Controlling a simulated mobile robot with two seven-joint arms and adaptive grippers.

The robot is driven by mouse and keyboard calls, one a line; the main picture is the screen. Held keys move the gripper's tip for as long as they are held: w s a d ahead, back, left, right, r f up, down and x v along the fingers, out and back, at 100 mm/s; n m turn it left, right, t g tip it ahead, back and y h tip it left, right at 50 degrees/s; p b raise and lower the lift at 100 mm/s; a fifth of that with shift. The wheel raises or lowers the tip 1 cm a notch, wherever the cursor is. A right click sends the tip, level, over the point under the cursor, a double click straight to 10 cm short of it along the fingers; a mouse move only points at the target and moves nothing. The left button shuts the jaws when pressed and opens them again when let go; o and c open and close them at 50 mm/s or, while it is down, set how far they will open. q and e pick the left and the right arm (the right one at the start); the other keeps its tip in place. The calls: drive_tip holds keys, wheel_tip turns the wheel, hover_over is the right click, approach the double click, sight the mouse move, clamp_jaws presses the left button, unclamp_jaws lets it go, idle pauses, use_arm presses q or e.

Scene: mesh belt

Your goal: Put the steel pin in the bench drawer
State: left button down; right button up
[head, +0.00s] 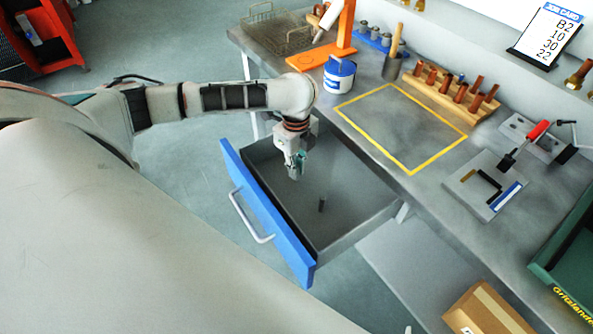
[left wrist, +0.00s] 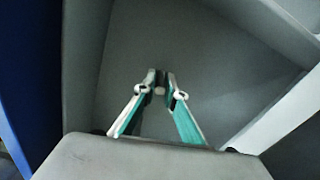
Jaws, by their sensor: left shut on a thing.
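The bench drawer (head: 360,212) is pulled open, with its blue front (head: 262,210) and pale handle towards the lower left. My left gripper (head: 296,172) points down over the inside of the drawer. In the left wrist view its two green-edged fingers (left wrist: 160,88) are shut on the steel pin (left wrist: 160,91), whose small pale end shows between the fingertips. The grey drawer floor (left wrist: 215,70) lies beyond them. In the head view the pin is hard to tell from the fingertips. My right gripper is not in view.
A small dark upright mark (head: 321,204) shows on the drawer floor; I cannot tell whether it is a shadow. The bench top carries a yellow-outlined area (head: 400,125), a blue-and-white tub (head: 339,74) and a wooden peg rack (head: 455,92). A cardboard box (head: 485,312) stands below.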

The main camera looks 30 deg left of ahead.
use_arm(q)
drive_tip(key=shift+f, duration=0.4)
drive_tip(key=shift+r, duration=0.1)
drive_tip(key=c, duration=2.1)
unclamp_jaws()
